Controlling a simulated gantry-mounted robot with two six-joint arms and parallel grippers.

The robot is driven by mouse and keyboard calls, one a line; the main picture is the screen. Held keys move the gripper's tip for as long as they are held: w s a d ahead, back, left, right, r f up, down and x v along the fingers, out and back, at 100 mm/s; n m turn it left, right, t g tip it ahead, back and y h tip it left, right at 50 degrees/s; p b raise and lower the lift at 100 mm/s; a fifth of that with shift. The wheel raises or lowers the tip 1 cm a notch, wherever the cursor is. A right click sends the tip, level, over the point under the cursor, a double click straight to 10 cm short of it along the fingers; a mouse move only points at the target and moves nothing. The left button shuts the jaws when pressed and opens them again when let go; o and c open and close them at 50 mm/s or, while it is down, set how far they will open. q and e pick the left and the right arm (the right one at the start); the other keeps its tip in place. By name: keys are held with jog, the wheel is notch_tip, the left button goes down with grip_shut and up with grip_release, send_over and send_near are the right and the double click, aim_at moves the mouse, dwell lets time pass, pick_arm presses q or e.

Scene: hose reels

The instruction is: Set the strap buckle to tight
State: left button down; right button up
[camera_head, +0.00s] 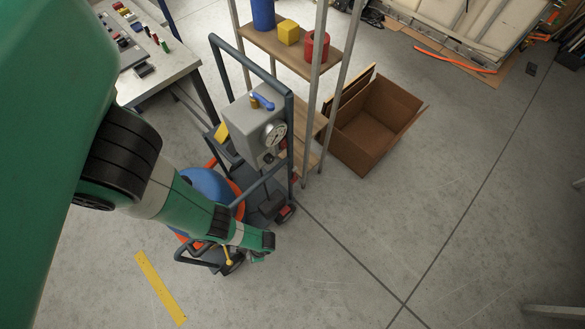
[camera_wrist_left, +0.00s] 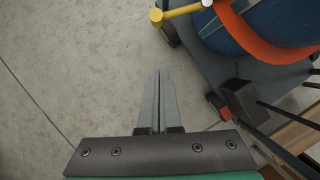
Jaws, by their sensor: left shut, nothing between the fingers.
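The blue rounded drum (camera_head: 205,186) sits on a dark wheeled cart, partly behind my left arm. It also shows at the top right of the left wrist view (camera_wrist_left: 285,18). The orange strap (camera_wrist_left: 252,42) runs around the drum; parts of it show in the head view (camera_head: 237,200). I cannot make out which part is the buckle or how it is set. A yellow-ended handle (camera_wrist_left: 182,12) sticks out beside the drum. My left gripper (camera_wrist_left: 160,72) is shut and empty, over bare floor beside the cart, apart from strap and handle.
A grey box with a gauge (camera_head: 275,132) and blue lever stands on the cart. A dark block with a red part (camera_wrist_left: 238,100) lies on the cart base. A shelf, table and cardboard box (camera_head: 372,125) stand behind. Floor to the right is clear.

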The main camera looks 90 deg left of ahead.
aim_at(227, 254)
pick_arm(q)
jog(key=s+d+f+b, duration=0.1)
jog(key=s+f+b, duration=0.4)
jog(key=s+f, duration=0.1)
jog(key=shift+s+f+b, duration=0.3)
pick_arm(e)
notch_tip(227, 254, down, 7)
pick_arm(q)
jog(key=shift+d, duration=0.1)
pick_arm(e)
jog(key=shift+s+d+f+h, duration=0.1)
jog(key=shift+s+d+h, duration=0.05)
jog(key=shift+h, duration=0.15)
